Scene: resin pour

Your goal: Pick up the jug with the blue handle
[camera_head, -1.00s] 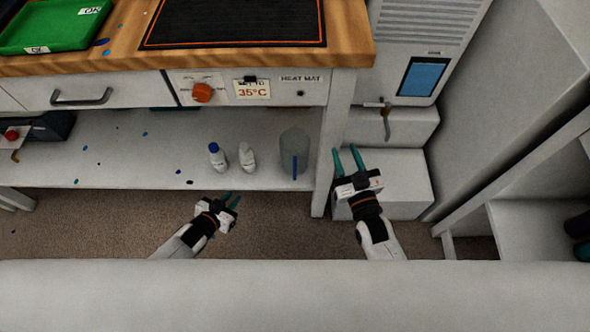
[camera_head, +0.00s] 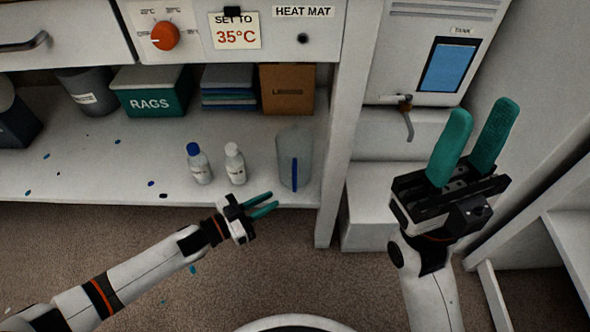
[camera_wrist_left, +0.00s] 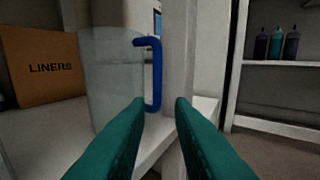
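The jug (camera_head: 288,150) is translucent grey with a blue handle (camera_head: 295,174). It stands upright on the low white shelf, near its front right end. My left gripper (camera_head: 268,204) is open and empty in front of the shelf edge, a little left of and below the jug. In the left wrist view the jug (camera_wrist_left: 110,75) is ahead, and its blue handle (camera_wrist_left: 157,75) shows above the gap between the open teal fingers of my left gripper (camera_wrist_left: 160,105). My right gripper (camera_head: 475,135) is raised at the right, fingers apart and empty.
Two white bottles, one blue-capped (camera_head: 199,164) and one white-capped (camera_head: 235,163), stand left of the jug. A cardboard box (camera_head: 286,89) and a rags box (camera_head: 149,91) are behind. The bench leg (camera_head: 340,150) rises just right of the jug. A tank unit (camera_head: 430,60) stands at right.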

